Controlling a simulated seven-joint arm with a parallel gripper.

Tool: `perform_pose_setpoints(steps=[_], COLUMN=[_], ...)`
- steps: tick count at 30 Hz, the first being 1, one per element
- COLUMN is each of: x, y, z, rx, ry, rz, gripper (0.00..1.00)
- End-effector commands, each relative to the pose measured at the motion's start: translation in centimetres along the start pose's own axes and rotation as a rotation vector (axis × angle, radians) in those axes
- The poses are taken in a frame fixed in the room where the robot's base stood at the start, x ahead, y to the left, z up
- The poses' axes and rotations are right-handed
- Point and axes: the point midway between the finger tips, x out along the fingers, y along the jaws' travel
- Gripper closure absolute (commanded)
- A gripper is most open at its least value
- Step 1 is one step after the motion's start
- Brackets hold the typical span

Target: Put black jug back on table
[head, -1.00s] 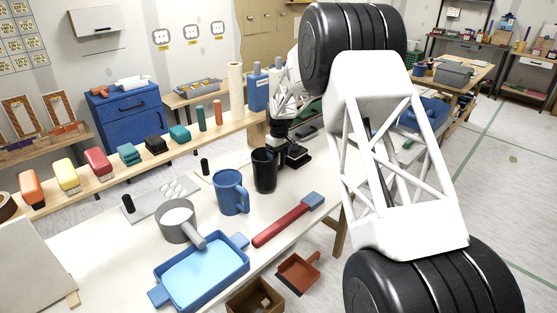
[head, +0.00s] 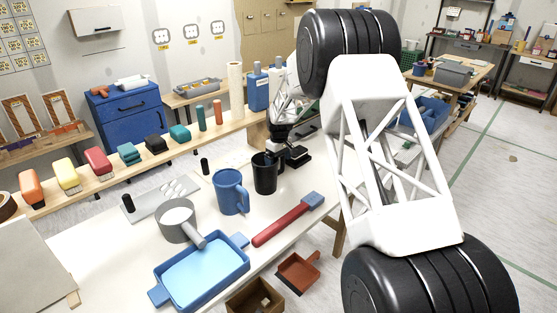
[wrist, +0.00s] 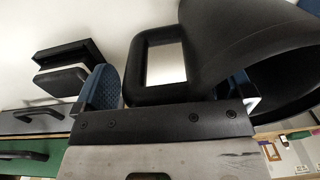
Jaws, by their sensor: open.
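The black jug (head: 265,178) stands upright on the white table (head: 110,245), just behind and right of the blue mug. My gripper (head: 281,152) is at the jug's upper right side, partly covering its rim. In the wrist view the jug's body (wrist: 245,38) fills the upper right, and its square handle (wrist: 150,93) reaches between the fingers of my gripper (wrist: 172,90). The blue finger pads are spread apart on either side of the handle. The gripper is open, and the jug is still very close to it. The jug's base contact is small in the head view.
The blue mug (head: 229,192) stands close to the jug. A grey pot (head: 177,222), a blue tray (head: 203,272) and a red-handled tool (head: 285,222) lie nearer the front. A raised shelf (head: 180,150) with several coloured blocks runs behind.

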Motion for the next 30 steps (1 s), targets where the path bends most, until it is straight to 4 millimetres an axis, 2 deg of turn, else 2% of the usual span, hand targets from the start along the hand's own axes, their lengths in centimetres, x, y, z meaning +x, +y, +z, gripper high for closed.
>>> perform_pose_setpoints(steps=[8,14,30], x=[-0.4,-1.9,-10.0], y=[0.0,0.0,0.0], z=[0.0,0.0,0.0], rx=[0.000,0.000,0.000], ry=[0.001,0.001,0.002], rz=[0.001,0.001,0.001], gripper=[0.02,0.02,0.02])
